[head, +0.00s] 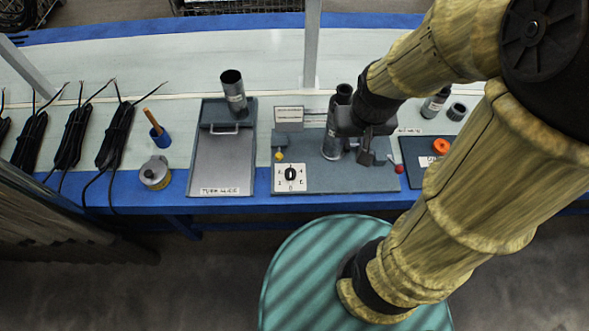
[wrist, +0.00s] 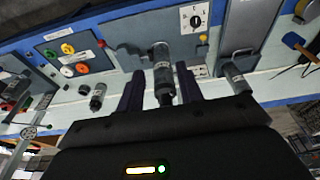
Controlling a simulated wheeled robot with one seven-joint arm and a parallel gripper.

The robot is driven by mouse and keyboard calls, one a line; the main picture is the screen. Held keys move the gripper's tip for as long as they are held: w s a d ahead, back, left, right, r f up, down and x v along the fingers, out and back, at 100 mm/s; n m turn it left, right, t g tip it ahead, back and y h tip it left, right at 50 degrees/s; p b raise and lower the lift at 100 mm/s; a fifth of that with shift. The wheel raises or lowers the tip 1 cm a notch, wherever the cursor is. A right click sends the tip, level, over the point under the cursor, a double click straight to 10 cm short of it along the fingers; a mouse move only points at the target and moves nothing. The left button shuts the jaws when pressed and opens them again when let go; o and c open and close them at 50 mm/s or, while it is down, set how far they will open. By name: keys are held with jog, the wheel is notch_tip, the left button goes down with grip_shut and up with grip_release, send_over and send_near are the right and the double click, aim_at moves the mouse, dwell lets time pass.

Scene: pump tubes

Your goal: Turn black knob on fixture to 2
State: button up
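The black knob (head: 290,174) sits on a white marked dial plate (head: 303,184) at the front left of the grey fixture (head: 365,182). Its handle looks roughly upright in the head view; the marks are too small to read surely. In the wrist view the knob (wrist: 196,20) is at the top right, beyond the fingers. My gripper (head: 368,154) is over the right part of the fixture, right of the knob and apart from it. In the wrist view my gripper (wrist: 160,90) has its fingers spread, with gaps either side of a metal tube (wrist: 162,72) seen between them.
The tube (head: 332,145) stands upright on the fixture, close to my gripper. A red ball-ended lever (head: 398,169) is at the fixture's right. A grey tray (head: 222,165) with another tube (head: 234,92) is left. A board with an orange ring (head: 440,146) is right.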

jog(key=shift+o, duration=0.8)
jog(key=o, duration=0.3)
jog(key=shift+a+f, duration=0.1)
jog(key=shift+f, duration=0.1)
jog(key=shift+o, duration=0.2)
jog(key=n+g+b, duration=0.3)
jog(key=n+b, duration=0.6)
jog(key=b, duration=0.7)
send_over(290, 173)
notch_tip(290, 173, down, 20)
jog(key=shift+w+r, duration=0.1)
notch_tip(290, 173, down, 18)
jog(key=b, duration=0.2)
jog(key=shift+r+b, duration=0.25)
jog(key=shift+b, duration=0.1)
